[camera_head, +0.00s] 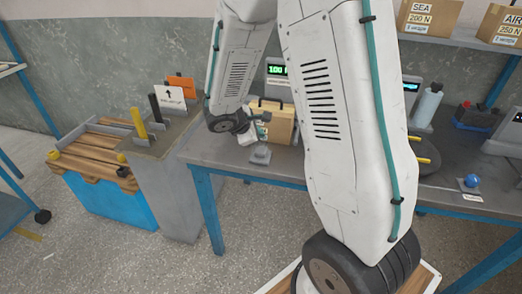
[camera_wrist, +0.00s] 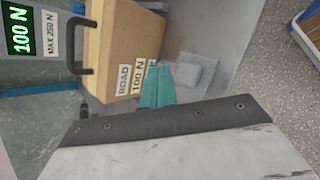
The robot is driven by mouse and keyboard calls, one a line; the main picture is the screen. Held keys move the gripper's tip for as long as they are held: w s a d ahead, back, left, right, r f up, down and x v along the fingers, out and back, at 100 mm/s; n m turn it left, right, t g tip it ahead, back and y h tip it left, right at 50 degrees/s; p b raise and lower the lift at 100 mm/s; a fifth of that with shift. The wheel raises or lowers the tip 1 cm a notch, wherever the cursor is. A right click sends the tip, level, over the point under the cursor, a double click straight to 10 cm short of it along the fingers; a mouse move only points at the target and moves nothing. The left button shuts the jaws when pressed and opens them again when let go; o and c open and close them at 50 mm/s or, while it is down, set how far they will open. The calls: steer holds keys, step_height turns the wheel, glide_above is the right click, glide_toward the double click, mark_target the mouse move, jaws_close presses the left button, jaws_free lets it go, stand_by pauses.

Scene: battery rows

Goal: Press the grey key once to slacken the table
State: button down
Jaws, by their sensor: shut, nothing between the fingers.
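The grey key (camera_head: 260,155) is a low block at the front edge of the grey table (camera_head: 228,152), before a tan case. In the wrist view the key (camera_wrist: 196,72) is a pale grey square on a wider grey base. My gripper (camera_wrist: 160,88) shows there as teal fingers, shut and empty, just left of the key in that picture. I cannot tell how high the fingers are above the table, but no contact with the key shows. The display (camera_head: 277,70) reads 100 N in green; its label in the wrist view reads MAX 250 N.
The tan case (camera_wrist: 120,45), labelled ROAD 100 N, has a dark handle and stands close to my fingers. A blue ball-topped knob (camera_head: 472,181) is on the table at the right. A grey pedestal (camera_head: 165,185) with yellow and black levers stands left of the table.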

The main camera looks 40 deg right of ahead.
mark_target(262, 148)
steer(key=shift+f, duration=1.9)
steer(key=shift+f, duration=0.1)
stand_by(0.5)
steer(key=shift+f, duration=0.3)
steer(key=shift+f, duration=0.85)
stand_by(0.9)
steer(key=shift+r, duration=1.3)
steer(key=shift+r, duration=2.5)
